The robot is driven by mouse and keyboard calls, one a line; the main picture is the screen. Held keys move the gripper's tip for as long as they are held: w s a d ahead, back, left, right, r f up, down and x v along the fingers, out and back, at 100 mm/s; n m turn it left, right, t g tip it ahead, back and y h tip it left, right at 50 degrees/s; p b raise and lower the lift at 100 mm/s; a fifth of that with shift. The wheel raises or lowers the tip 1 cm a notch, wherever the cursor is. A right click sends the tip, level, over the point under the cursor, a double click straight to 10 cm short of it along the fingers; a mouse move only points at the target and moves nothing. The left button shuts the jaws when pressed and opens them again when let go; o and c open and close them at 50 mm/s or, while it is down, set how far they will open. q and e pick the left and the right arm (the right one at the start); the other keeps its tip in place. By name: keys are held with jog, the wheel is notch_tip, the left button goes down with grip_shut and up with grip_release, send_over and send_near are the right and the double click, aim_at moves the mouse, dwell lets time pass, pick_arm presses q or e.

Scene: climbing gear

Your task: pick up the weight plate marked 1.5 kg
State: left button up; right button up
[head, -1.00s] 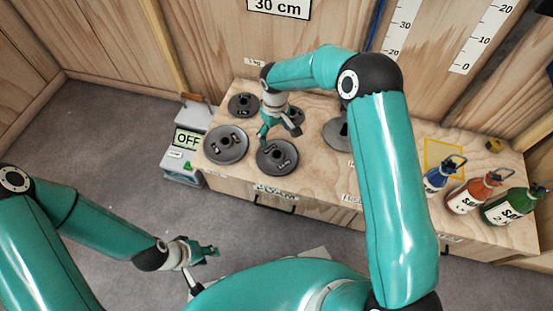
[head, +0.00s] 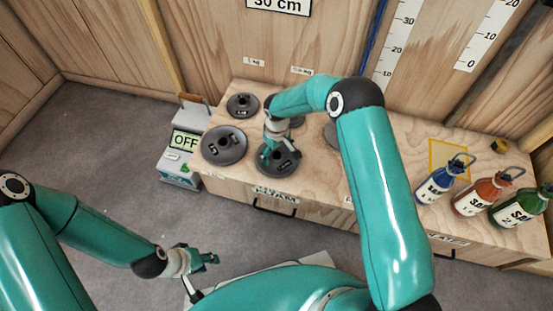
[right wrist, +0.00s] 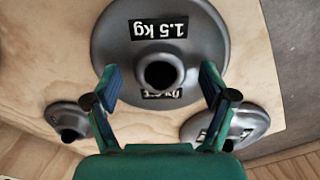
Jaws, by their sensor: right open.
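The weight plate marked 1.5 kg (right wrist: 205,45) is a large grey disc with a central hub, lying on the wooden bench; its label reads upside down in the right wrist view. My right gripper (right wrist: 161,85) is open, with its fingers on either side of the hub and nothing visibly held. In the head view the right gripper (head: 279,152) is over a dark plate (head: 277,168) near the bench's front edge and partly covers it. My left gripper (head: 208,258) is low over the floor, away from the bench; its jaws are too small to judge.
Other plates lie close by: a large one (head: 223,145) to the left and a small one (head: 243,105) behind. Others are partly hidden by my right arm. A grey box marked OFF (head: 183,158) stands left.

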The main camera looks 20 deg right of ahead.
jog(key=shift+c, duration=0.3)
grip_shut()
jog(key=shift+w+r, duration=0.1)
jog(key=shift+r, duration=0.1)
